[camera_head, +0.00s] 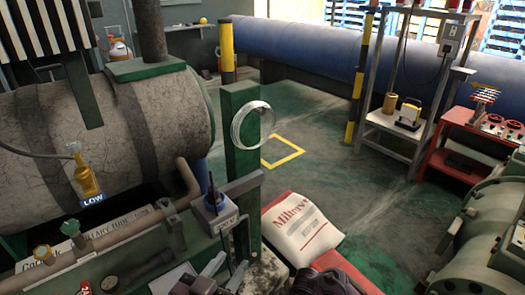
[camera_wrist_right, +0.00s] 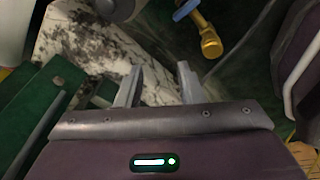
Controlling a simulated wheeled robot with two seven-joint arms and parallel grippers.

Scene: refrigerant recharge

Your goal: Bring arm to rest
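My left gripper (camera_head: 226,268) is low in the head view, at the bottom edge just left of centre. Its two pale fingers stand apart with nothing seen held between them. It is near the pipework and the foot of the green post (camera_head: 242,165). My right gripper (camera_wrist_right: 158,82) shows in the right wrist view with its two grey fingers apart and empty. A pale, dark-speckled surface (camera_wrist_right: 75,45) lies beyond its fingers. I cannot tell whether the fingers touch it. A brass fitting (camera_wrist_right: 210,42) is to the upper right, apart from the fingers.
A large grey tank (camera_head: 165,125) and a pipe (camera_head: 130,240) with gauges fill the left. A white sack (camera_head: 300,228) lies right of the post. A grey shelf stand (camera_head: 395,130), a red cart (camera_head: 460,145) and green machinery (camera_head: 490,230) stand right. The middle floor is clear.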

